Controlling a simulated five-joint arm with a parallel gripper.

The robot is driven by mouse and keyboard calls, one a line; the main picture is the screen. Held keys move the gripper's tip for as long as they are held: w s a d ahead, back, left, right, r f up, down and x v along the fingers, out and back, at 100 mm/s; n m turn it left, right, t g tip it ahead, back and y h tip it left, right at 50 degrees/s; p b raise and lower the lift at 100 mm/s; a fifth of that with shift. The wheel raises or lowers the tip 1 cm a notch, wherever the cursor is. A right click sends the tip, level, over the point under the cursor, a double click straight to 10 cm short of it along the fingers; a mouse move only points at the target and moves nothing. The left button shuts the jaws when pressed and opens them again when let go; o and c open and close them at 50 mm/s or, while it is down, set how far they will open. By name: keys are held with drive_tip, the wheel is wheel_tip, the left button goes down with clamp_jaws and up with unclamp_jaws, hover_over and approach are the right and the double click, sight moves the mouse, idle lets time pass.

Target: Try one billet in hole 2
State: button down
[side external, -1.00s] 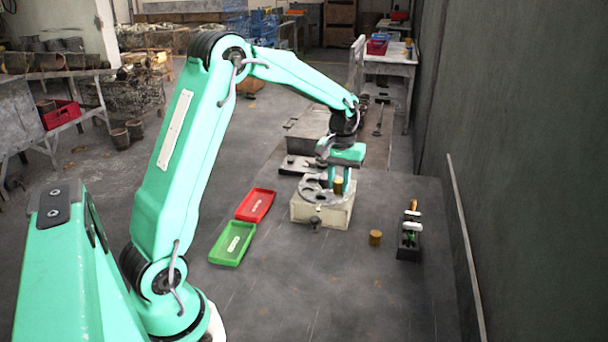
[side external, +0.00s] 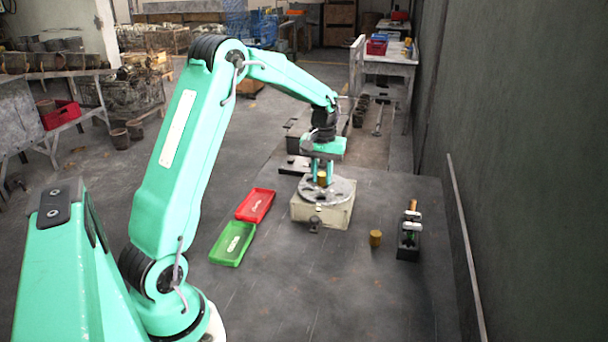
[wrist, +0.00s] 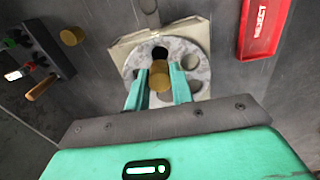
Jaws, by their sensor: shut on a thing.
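My gripper (side external: 322,178) is shut on a brass-coloured billet (side external: 322,179). In the wrist view the billet (wrist: 160,77) sits between the two green fingers (wrist: 158,90). It is above the round grey plate (side external: 342,188) with several holes, on a pale block (side external: 335,213). In the wrist view a dark hole (wrist: 160,53) in the plate (wrist: 201,71) shows just beyond the billet. I cannot read any hole numbers. A second billet (side external: 375,238) stands on the table to the right of the block.
A red tray (side external: 255,204) marked REJECT in the wrist view (wrist: 262,25) and a green tray (side external: 232,243) lie left of the block. A black holder (side external: 409,240) with upright items stands at the right. The front table is clear.

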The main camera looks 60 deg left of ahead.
drive_tip(key=shift+f, duration=1.5)
drive_tip(key=shift+f, duration=0.75)
idle(0.5)
drive_tip(key=c, duration=1.1)
unclamp_jaws()
drive_tip(key=shift+c, duration=0.2)
drive_tip(key=shift+r, duration=0.1)
drive_tip(key=shift+r, duration=3.45)
drive_tip(key=shift+r, duration=1.45)
